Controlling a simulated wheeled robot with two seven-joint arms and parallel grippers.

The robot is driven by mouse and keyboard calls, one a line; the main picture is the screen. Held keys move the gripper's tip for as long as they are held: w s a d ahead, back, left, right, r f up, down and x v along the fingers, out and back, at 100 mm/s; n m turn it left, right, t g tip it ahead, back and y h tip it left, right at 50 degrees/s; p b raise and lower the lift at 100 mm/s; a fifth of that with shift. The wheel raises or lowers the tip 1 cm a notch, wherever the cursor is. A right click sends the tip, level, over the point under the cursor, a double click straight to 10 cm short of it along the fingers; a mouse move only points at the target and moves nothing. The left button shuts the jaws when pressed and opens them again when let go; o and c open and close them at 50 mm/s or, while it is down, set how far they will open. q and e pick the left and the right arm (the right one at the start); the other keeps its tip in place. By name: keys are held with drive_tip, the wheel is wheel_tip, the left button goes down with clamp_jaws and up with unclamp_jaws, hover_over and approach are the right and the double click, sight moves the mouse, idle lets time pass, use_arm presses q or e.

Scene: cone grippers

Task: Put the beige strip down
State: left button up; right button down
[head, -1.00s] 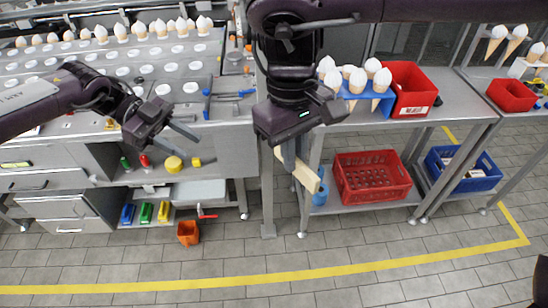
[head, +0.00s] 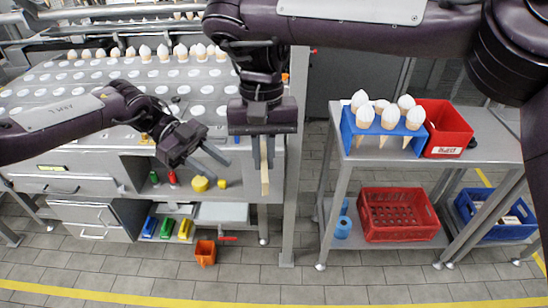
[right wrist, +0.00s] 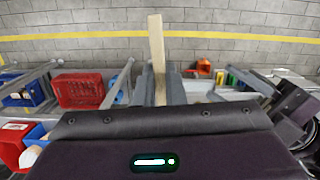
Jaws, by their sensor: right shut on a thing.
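The beige strip (head: 264,166) is a thin pale bar. My right gripper (head: 265,160) is shut on it and points down, and the strip hangs upright between the fingers in the head view. In the right wrist view the strip (right wrist: 157,50) sticks out beyond the fingertips, over the floor. My left gripper (head: 220,159) is open and empty, in front of the metal workbench edge, to the left of the right gripper. The upper end of the strip is hidden by the right gripper.
The perforated workbench (head: 60,105) holds several white-topped cones. A metal table (head: 480,140) at right carries a blue cone rack (head: 350,128) and a red bin (head: 455,118). An orange bin (head: 205,252) stands on the floor.

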drive_tip(key=shift+s+d+f+n, duration=0.15)
drive_tip(key=shift+f+n, duration=0.15)
drive_tip(key=shift+n, duration=0.15)
drive_tip(key=shift+s+d+f+n, duration=0.1)
drive_tip(key=shift+f+n, duration=0.2)
drive_tip(key=shift+n, duration=0.15)
use_arm(q)
drive_tip(key=s+d+f+n+h, duration=0.1)
drive_tip(key=s+d+n+h, duration=0.1)
drive_tip(key=s+d, duration=0.35)
drive_tip(key=shift+a+r+n+t, duration=0.7)
drive_tip(key=shift+a+n+t, duration=0.6)
drive_tip(key=shift+a+t, duration=1.15)
drive_tip(key=x, duration=1.2)
drive_tip(key=shift+s, duration=0.35)
use_arm(e)
drive_tip(key=s+d+f+n+t+h, duration=0.1)
drive_tip(key=d+f+n, duration=0.3)
drive_tip(key=f+n, duration=0.5)
drive_tip(key=s+n, duration=0.1)
drive_tip(key=n, duration=0.5)
drive_tip(key=shift+s+d, duration=0.2)
drive_tip(key=shift+s, duration=0.1)
use_arm(q)
drive_tip(key=shift+a, duration=0.15)
drive_tip(key=shift+c, duration=0.3)
